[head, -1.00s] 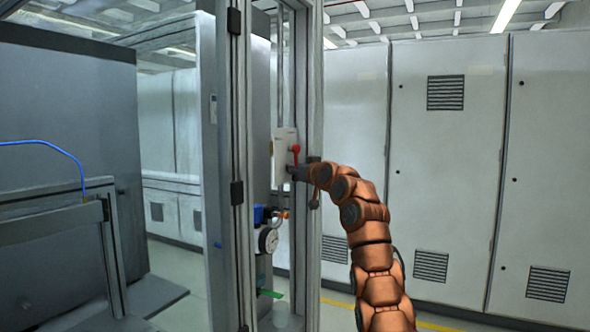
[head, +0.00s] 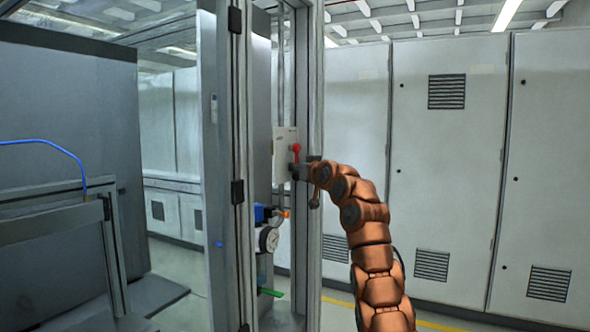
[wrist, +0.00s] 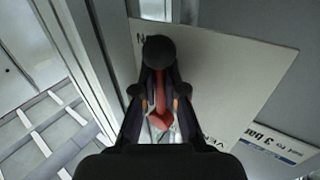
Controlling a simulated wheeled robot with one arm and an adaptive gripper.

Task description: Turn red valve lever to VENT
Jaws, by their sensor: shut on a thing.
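The red valve lever (head: 296,152) is mounted on a pale plate (head: 282,148) fixed to the metal frame. In the head view its round red knob points up. My gripper (head: 298,170) is at the plate, just below the knob. In the wrist view my gripper (wrist: 160,105) is shut on the lever (wrist: 160,88), with a finger on each side of it. A dark round end of the lever shows beyond the fingers. The plate (wrist: 235,65) carries a partly covered label beginning with N and another reading VEN, the rest hidden by my gripper.
A pressure gauge (head: 268,239) and a blue fitting (head: 262,213) sit below the plate. An upright metal post (head: 315,110) stands close to my gripper on the right. Tall grey cabinets (head: 445,150) fill the right side. A sign reading 3 bar (wrist: 275,145) is beside the plate.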

